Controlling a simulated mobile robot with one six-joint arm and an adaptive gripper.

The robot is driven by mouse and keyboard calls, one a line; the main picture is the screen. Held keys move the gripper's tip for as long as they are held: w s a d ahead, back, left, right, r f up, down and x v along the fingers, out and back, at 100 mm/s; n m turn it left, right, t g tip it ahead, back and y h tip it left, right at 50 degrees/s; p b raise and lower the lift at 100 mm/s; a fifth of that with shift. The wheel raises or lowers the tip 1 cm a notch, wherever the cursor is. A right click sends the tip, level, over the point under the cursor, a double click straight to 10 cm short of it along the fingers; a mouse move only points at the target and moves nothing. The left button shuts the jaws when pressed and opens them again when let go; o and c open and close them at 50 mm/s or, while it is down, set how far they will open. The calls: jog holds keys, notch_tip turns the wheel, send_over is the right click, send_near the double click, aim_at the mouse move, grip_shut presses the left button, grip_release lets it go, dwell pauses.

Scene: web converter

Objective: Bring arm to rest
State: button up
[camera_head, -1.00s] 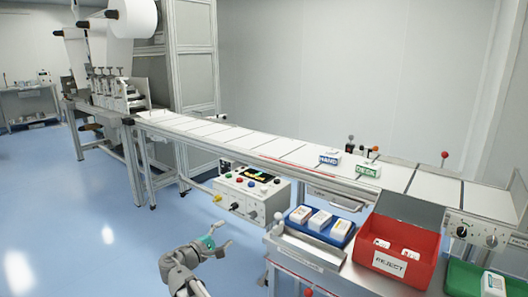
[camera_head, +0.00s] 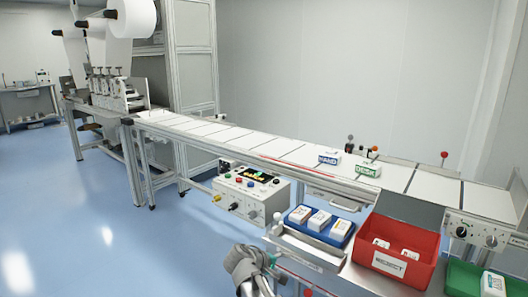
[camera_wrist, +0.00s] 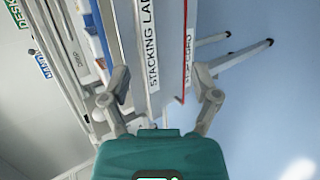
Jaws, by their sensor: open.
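My gripper (camera_wrist: 160,82) shows in the wrist view with its two grey fingers spread wide and nothing held between them. Beyond the fingers are a bench edge with a "STACKING LA..." label (camera_wrist: 154,55) and a red cord beside a second, partly covered label. In the head view my grey arm is low in the middle, close to the front of the bench. My gripper cannot be made out clearly there.
The control box (camera_head: 248,192) stands left of the blue tray (camera_head: 338,236) with white packs. A red reject bin (camera_head: 421,245) and a green bin (camera_head: 461,277) are at right. The conveyor (camera_head: 218,133) runs behind. Blue floor (camera_head: 100,220) is clear at left.

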jog(key=s+d+f+m+g+y, duration=0.6)
jog(key=s+d+f+m+y, duration=0.25)
jog(key=s+d, duration=0.35)
notch_tip(320, 180, down, 10)
jog(key=s+b, duration=0.2)
jog(key=b, duration=0.8)
notch_tip(320, 180, up, 36)
jog(key=p, duration=3.5)
jog(key=shift+s+a, duration=0.15)
jog(key=shift+a, duration=0.15)
jog(key=shift+y, duration=0.25)
